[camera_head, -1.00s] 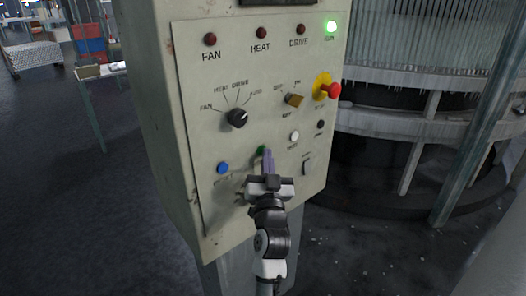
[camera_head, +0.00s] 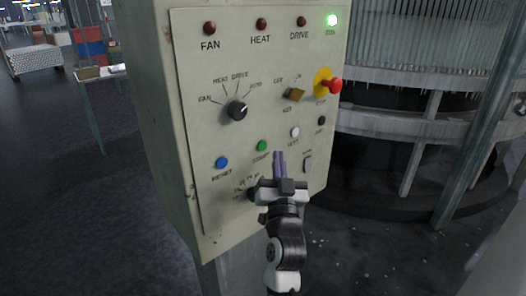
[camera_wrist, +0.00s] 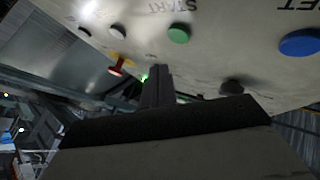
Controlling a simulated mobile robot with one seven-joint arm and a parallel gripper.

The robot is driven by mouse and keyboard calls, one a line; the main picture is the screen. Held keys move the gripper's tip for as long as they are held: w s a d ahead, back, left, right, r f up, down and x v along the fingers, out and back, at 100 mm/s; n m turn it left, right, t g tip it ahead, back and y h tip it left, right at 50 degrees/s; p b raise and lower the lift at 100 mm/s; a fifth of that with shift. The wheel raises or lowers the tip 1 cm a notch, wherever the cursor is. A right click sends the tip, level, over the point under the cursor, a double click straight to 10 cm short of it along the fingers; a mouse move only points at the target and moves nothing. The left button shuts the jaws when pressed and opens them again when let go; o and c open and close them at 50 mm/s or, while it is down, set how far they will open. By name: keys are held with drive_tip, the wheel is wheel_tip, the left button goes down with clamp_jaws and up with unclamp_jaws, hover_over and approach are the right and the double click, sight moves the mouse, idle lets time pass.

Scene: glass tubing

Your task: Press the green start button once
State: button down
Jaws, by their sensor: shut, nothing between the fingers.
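The green start button (camera_head: 262,146) sits on the lower part of the cream control panel (camera_head: 190,100), fully visible in the head view. It also shows in the wrist view (camera_wrist: 179,33), with an upside-down START label beside it. My gripper (camera_head: 280,156) is shut and empty, its purple-grey fingers pointing up in front of the panel, just right of and slightly below the green button in the picture. In the wrist view the shut fingers (camera_wrist: 156,78) are apart from the button. The green lamp (camera_head: 332,20) at the panel's top right is lit.
Near the green button are a blue button (camera_head: 222,162), a white button (camera_head: 294,132), a black button (camera_head: 321,120) and a grey switch (camera_head: 308,163). A black rotary knob (camera_head: 237,111), a brass key switch (camera_head: 294,94) and a red emergency stop (camera_head: 334,86) sit higher.

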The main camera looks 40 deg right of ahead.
drive_tip(key=shift+s+b, duration=0.45)
drive_tip(key=shift+s, duration=0.7)
drive_tip(key=shift+d, duration=0.1)
drive_tip(key=shift+s+f, duration=0.1)
